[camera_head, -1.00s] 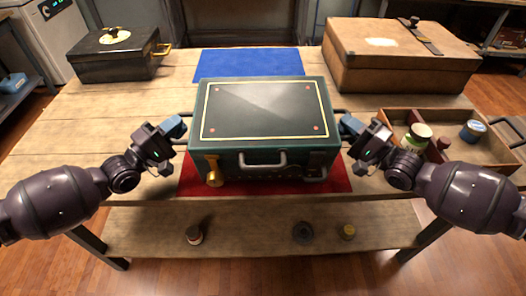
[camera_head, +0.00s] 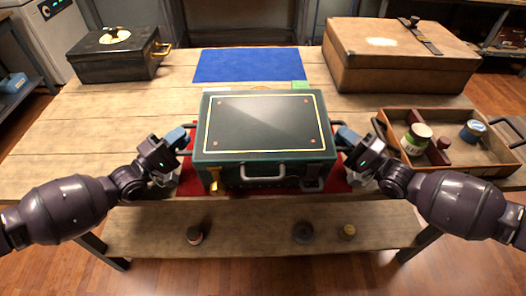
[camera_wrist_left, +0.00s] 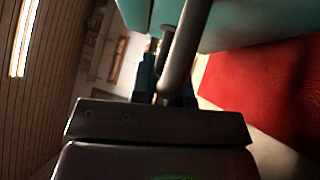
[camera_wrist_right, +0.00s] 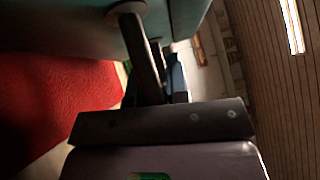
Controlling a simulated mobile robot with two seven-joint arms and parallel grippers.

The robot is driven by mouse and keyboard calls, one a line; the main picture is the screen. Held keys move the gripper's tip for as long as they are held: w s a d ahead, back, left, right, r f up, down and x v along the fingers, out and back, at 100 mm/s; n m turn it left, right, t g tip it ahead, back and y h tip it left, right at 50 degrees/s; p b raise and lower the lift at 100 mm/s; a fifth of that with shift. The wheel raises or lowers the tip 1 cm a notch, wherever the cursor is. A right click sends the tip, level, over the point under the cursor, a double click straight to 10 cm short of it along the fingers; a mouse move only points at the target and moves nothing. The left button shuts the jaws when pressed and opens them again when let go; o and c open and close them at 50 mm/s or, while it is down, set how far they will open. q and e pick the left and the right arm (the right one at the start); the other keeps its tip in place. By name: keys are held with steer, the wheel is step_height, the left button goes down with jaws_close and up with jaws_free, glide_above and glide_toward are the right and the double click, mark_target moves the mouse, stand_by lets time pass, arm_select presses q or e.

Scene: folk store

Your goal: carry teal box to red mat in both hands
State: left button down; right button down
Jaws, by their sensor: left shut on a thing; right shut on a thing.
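The teal box (camera_head: 264,165) is dark teal with a gold-lined lid and a front handle. In the head view it is over the red mat (camera_head: 190,182), which shows at both sides of it. The mat also shows in the left wrist view (camera_wrist_left: 265,85) and the right wrist view (camera_wrist_right: 60,100). My left gripper (camera_head: 183,138) is shut on the box's left side handle, and my right gripper (camera_head: 346,137) is shut on its right side handle. The box looks level. Its underside is hidden, so I cannot tell whether it touches the mat.
A blue mat (camera_head: 250,65) lies behind the box. A black case (camera_head: 118,62) stands at the back left and a brown case (camera_head: 400,68) at the back right. A divided wooden tray (camera_head: 475,160) with jars is close to my right arm. The left of the table is clear.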

arm_select(q)
steer(key=c, duration=1.1)
jaws_free()
steer(key=shift+r, duration=0.1)
arm_select(e)
steer(key=c, duration=1.1)
jaws_free()
arm_select(q)
steer(key=v, duration=0.8)
arm_select(e)
steer(key=shift+r, duration=0.1)
steer(key=shift+s+d, duration=0.3)
steer(key=shift+d, duration=0.05)
steer(key=v, duration=1.1)
steer(key=shift+s+f, duration=0.1)
steer(key=shift+f, duration=0.1)
arm_select(q)
steer(key=shift+s, duration=0.1)
